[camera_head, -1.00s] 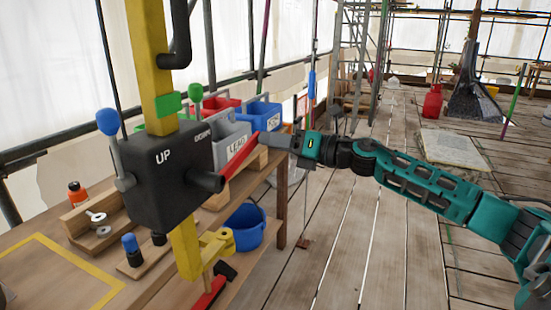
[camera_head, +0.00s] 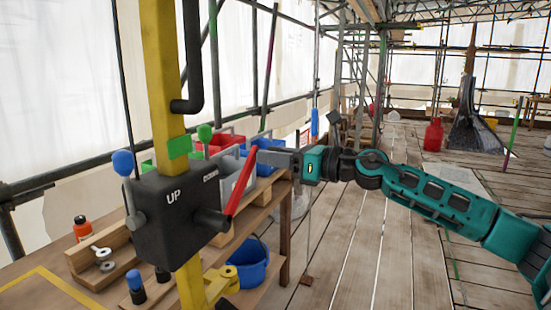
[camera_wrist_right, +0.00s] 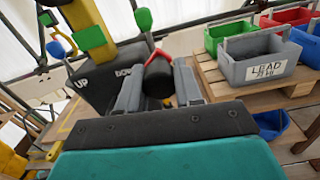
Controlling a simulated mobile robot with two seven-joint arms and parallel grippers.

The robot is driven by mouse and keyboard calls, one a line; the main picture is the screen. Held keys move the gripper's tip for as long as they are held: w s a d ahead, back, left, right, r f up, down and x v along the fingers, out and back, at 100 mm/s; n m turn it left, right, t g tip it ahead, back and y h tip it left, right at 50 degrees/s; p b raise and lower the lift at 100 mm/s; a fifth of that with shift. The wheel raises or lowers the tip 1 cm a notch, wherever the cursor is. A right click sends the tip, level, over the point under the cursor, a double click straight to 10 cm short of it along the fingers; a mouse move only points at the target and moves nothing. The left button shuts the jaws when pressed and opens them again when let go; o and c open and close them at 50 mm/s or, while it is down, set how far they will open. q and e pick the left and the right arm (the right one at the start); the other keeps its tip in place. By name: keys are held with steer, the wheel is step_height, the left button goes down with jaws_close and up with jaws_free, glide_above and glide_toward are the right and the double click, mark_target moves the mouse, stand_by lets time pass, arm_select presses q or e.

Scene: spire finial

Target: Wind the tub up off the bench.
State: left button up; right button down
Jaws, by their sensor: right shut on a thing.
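The grey tub (camera_wrist_right: 262,58), with a LEAD label, appears to rest on the wooden pallet (camera_wrist_right: 290,90). In the head view the tub (camera_head: 229,178) is partly hidden behind the red crank arm (camera_head: 243,183). The crank belongs to the black winch box (camera_head: 165,212), marked UP and DOWN, on a yellow post (camera_head: 160,80). My right gripper (camera_head: 268,157) is at the crank's outer end. In the wrist view its fingers (camera_wrist_right: 157,92) are shut on the black crank handle (camera_wrist_right: 158,76). My left gripper is not in view.
Red (camera_head: 219,141) and blue (camera_head: 268,162) tubs stand behind the grey one. A blue-knobbed lever (camera_head: 123,163) and a green-knobbed lever (camera_head: 205,133) flank the box. A blue bucket (camera_head: 254,268) sits below the bench top.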

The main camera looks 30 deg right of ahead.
steer(key=c, duration=0.7)
jaws_free()
steer(key=shift+c, duration=0.2)
